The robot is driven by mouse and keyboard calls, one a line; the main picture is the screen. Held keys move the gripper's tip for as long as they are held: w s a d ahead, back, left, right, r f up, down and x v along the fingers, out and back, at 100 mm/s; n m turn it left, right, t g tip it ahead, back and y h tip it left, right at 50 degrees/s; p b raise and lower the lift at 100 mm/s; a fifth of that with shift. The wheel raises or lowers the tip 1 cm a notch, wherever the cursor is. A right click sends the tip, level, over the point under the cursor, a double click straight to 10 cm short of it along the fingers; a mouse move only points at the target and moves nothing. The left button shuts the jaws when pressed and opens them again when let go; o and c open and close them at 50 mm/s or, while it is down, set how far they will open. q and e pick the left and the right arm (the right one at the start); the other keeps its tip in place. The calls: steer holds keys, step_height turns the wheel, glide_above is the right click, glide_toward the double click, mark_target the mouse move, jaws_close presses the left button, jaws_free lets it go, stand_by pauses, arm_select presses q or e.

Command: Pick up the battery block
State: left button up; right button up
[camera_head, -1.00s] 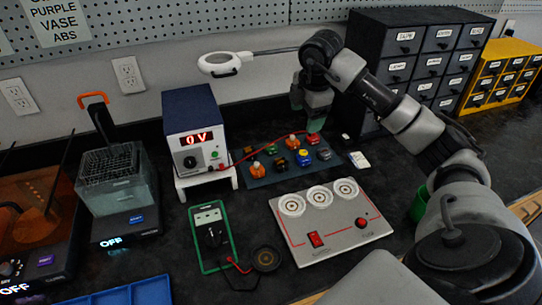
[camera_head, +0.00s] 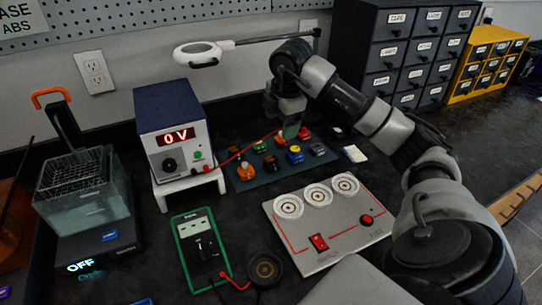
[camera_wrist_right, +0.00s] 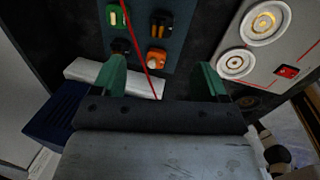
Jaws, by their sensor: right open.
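Several small component blocks stand on a blue-grey mat (camera_head: 262,180) beside the power supply. They include an orange block (camera_head: 245,171), a blue and yellow block (camera_head: 295,155) and a red block (camera_head: 304,134). I cannot tell which is the battery block. My right gripper (camera_head: 291,130) is above the mat's back part, with its green fingers apart. In the wrist view my right gripper (camera_wrist_right: 162,70) is open and empty, and a green block (camera_wrist_right: 117,18), a black and orange block (camera_wrist_right: 161,24) and the orange block (camera_wrist_right: 156,57) lie beyond the fingers. My left gripper is not in view.
The power supply (camera_head: 172,125) reads 0 V and stands left of the mat. A red wire (camera_head: 240,153) runs from it past my right gripper. A circuit board (camera_head: 345,235) with three round sockets and a green multimeter (camera_head: 180,245) lie in front. Drawers (camera_head: 385,60) stand behind.

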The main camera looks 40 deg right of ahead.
step_height(320, 180, down, 3)
steer(key=b, duration=0.2)
glide_above(276, 158)
steer(key=s, duration=0.1)
steer(key=f, duration=0.5)
steer(key=shift+s+a+f, duration=0.15)
steer(key=shift+a+f, duration=0.05)
steer(key=f, duration=0.2)
steer(key=w+f, duration=0.1)
steer(key=f, duration=0.2)
steer(key=shift+d, duration=0.1)
steer(key=c, duration=1)
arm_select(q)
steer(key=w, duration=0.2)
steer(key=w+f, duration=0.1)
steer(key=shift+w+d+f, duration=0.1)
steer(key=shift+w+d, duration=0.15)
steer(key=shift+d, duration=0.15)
